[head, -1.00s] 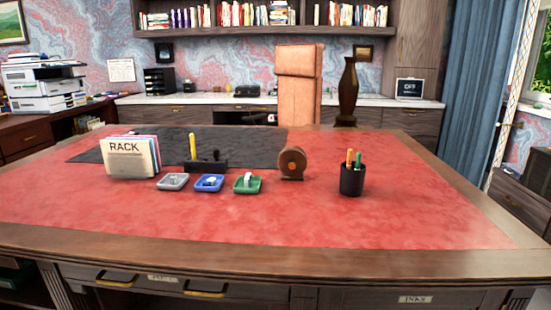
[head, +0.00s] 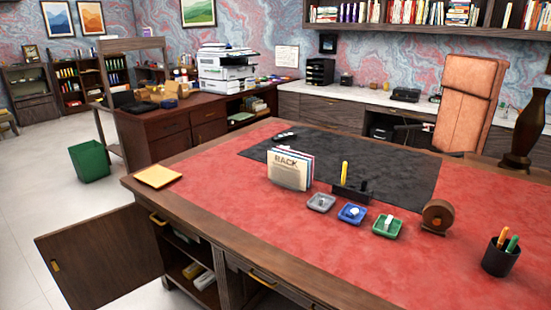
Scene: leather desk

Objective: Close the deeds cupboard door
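The cupboard door (head: 100,255) at the near left of the desk stands wide open, swung out to the left over the pale floor. It is dark wood with a small brass fitting near its left edge. The open cupboard (head: 193,268) shows shelves with pale rolled or boxed items inside. No label that reads "deeds" is visible on it. Neither of my grippers is in view.
The desk (head: 300,252) with its red leather top fills the middle and right. A green bin (head: 90,161) stands on the floor beyond the door. The floor (head: 50,205) left of the desk is clear.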

